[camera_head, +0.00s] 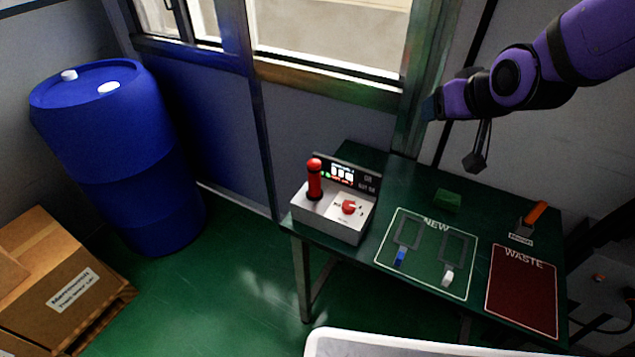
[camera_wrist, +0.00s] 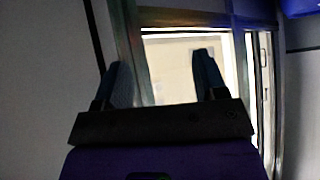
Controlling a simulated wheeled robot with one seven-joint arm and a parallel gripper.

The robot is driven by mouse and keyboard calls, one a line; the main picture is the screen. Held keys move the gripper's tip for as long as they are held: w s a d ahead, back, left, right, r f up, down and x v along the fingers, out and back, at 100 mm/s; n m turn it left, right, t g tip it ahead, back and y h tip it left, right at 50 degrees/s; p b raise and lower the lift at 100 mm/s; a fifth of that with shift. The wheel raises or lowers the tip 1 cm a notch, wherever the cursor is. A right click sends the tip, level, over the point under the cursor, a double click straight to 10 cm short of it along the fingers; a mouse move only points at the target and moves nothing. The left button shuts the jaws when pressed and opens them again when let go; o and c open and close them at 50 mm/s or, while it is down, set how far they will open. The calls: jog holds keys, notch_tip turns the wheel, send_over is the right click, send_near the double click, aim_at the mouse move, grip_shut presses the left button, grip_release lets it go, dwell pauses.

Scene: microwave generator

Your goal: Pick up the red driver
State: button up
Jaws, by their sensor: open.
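A tool with an orange-red handle (camera_head: 536,212) leans in a dark holder at the right back of the green table, behind a small white label. It looks like the driver, though its shaft is hidden. A separate red upright handle (camera_head: 314,180) stands on the grey control box at the table's left end. My gripper (camera_head: 431,107) is raised above the back of the table, apart from both. In the wrist view, my gripper (camera_wrist: 163,80) has its two fingers spread with nothing between them, facing the window and wall.
The green table (camera_head: 370,163) carries the grey box (camera_head: 331,214), a green block (camera_head: 447,200), a NEW area with blue and white pieces, and a red WASTE area (camera_head: 522,292). A blue barrel (camera_head: 110,150) and cardboard boxes (camera_head: 60,275) stand left. Window and wall are behind.

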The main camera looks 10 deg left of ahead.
jog(key=w+a+f+n+t+y, duration=0.1)
jog(key=w+a+f+n+y, duration=0.1)
jog(key=a+f, duration=0.7)
jog(key=n+t+y, duration=0.1)
jog(key=n+y, duration=0.1)
jog(key=y, duration=0.1)
send_near(317, 177)
jog(key=w, duration=0.1)
jog(key=x, duration=0.6)
jog(key=shift+s+f, duration=0.15)
jog(key=shift+f, duration=0.25)
jog(key=shift+x, duration=2.55)
jog(key=shift+a+r, duration=0.15)
jog(key=c, duration=1.1)
jog(key=shift+r, duration=0.1)
